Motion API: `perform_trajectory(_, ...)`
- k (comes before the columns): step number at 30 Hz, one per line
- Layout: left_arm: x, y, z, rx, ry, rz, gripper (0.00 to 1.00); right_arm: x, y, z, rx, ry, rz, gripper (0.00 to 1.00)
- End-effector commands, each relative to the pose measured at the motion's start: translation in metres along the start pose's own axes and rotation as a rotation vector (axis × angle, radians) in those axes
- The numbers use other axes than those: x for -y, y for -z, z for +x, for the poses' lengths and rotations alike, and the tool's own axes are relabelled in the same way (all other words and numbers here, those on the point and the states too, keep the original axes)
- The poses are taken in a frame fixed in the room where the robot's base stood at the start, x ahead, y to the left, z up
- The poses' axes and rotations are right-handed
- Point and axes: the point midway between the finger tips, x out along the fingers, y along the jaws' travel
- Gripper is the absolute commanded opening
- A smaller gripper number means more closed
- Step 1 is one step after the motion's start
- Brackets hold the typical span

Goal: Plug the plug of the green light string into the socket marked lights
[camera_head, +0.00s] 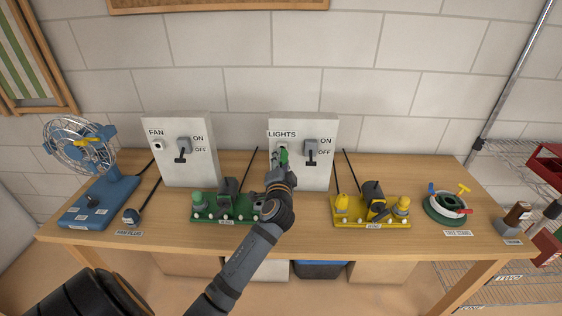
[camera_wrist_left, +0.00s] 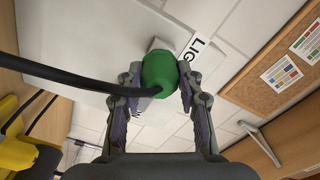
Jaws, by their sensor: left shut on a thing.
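My left gripper (camera_head: 281,168) is in front of the white board (camera_head: 323,178) marked LIGHTS. It is shut on a green plug (camera_head: 284,157), just below the LIGHTS label. In the left wrist view, both fingers (camera_wrist_left: 158,90) flank the green plug (camera_wrist_left: 159,72), and a black cable runs from it to the left. A grey socket part (camera_wrist_left: 158,44) shows just behind the plug, which hides most of it. I cannot tell whether the plug touches it or sits in it. The green light string's base (camera_head: 212,217) stands on the table, left of my wrist. My right gripper is not in view.
The LIGHTS switch (camera_head: 311,147) has its lever down. A FAN board (camera_head: 180,172) and a blue fan (camera_head: 101,203) stand left. A yellow light base (camera_head: 371,223), green-and-white reel (camera_head: 447,206) and brown-topped object (camera_head: 517,215) stand right. A cable rises behind the yellow base.

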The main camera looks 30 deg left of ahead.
Motion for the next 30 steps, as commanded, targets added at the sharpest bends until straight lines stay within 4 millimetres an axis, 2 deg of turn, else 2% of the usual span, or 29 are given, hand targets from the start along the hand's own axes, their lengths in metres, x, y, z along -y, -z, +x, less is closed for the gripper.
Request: perform_trajectory(30, 0.0, 0.0, 0.025, -0.001, 0.001, 0.0, 0.0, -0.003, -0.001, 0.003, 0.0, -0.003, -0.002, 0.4)
